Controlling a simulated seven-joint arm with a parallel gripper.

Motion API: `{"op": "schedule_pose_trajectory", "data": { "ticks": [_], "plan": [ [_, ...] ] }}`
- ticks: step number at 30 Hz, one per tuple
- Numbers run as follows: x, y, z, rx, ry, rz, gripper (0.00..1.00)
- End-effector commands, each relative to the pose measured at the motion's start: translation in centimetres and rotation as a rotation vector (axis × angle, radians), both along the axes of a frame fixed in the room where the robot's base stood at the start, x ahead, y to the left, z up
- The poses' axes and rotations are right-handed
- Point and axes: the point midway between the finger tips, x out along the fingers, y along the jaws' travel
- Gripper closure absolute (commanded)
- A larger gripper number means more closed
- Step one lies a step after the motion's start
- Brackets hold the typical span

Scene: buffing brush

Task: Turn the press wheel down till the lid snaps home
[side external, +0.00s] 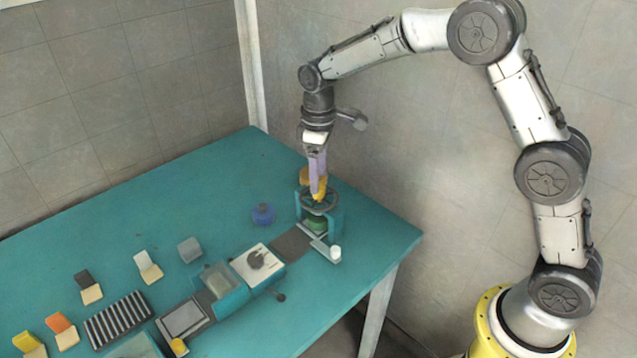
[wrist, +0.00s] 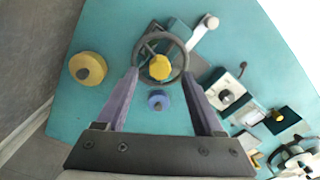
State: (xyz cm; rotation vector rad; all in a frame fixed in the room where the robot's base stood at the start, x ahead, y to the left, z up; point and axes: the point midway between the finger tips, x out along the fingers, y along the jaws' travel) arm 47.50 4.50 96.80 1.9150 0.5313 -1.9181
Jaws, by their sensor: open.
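The press (side external: 334,226) is a teal frame at the table's right end, with a dark spoked wheel (side external: 305,198) on top. A yellow knob sits at the wheel's middle. A green round item (side external: 316,223) is under the wheel inside the press; whether a lid is on it I cannot tell. My gripper (side external: 318,190) points down over the wheel. In the wrist view its purple fingers (wrist: 160,75) are apart, one on each side of the wheel (wrist: 141,48) and its yellow knob (wrist: 160,67). Whether they touch the rim I cannot tell.
A blue knobbed piece (side external: 263,214) stands left of the press. A yellow round piece with a dark knob (wrist: 86,68) lies near the wheel. A white-ended lever (side external: 334,254) sticks out in front. A white-topped station (side external: 257,263), ribbed rack (side external: 118,318) and small blocks stand further left.

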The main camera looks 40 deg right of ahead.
Motion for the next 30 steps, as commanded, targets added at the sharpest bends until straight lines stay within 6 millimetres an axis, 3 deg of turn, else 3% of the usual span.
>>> {"op": "schedule_pose_trajectory", "data": {
  "ticks": [7,18,27,30],
  "plan": [
    [0.0,0.0,-2.6,0.0,0.0,0.0,0.31],
    [0.0,0.0,-3.0,0.0,-0.001,0.0,0.33],
    [0.0,0.0,-2.9,0.0,-0.002,0.0,0.87],
    [0.0,0.0,-2.9,0.0,-0.002,0.0,1.0]
  ]
}}
